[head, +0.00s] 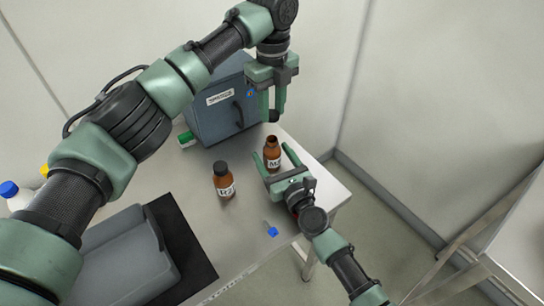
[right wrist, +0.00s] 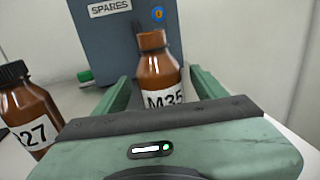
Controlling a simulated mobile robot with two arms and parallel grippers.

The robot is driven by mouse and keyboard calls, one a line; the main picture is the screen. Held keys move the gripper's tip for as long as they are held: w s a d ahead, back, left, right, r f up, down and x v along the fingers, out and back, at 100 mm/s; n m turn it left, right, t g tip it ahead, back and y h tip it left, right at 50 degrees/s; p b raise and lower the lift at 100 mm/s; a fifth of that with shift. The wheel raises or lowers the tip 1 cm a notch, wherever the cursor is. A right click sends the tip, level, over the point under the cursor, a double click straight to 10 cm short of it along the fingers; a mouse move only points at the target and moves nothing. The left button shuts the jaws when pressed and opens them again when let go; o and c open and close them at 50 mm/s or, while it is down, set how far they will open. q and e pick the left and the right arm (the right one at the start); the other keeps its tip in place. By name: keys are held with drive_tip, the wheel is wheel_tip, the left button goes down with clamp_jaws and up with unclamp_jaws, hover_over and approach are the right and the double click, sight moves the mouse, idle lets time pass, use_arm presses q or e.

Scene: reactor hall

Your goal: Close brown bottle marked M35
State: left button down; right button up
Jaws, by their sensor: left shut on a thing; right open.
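The brown bottle marked M35 (head: 272,148) stands upright on the table with its neck uncapped. It also shows in the right wrist view (right wrist: 158,72), its label reading M35. My right gripper (head: 276,158) is open, its two fingers on either side of the bottle; I cannot tell whether they touch it. My left gripper (head: 273,108) points down above the bottle, shut on a small black cap (head: 273,117). The cap is apart from the neck, a little above it. The left gripper is outside the right wrist view.
A second brown bottle (head: 223,181) with a black cap stands to the left, label ending in 27. A blue-grey SPARES cabinet (head: 222,118) stands behind. A small blue-ended item (head: 272,231) lies near the front edge. A grey bin (head: 115,260) sits on a black mat.

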drive_tip(key=shift+w+a, duration=0.25)
drive_tip(key=shift+w, duration=0.35)
clamp_jaws()
use_arm(q)
hover_over(272, 139)
drive_tip(key=shift+f, duration=2.45)
drive_tip(key=shift+f, duration=0.9)
drive_tip(key=shift+f, duration=0.55)
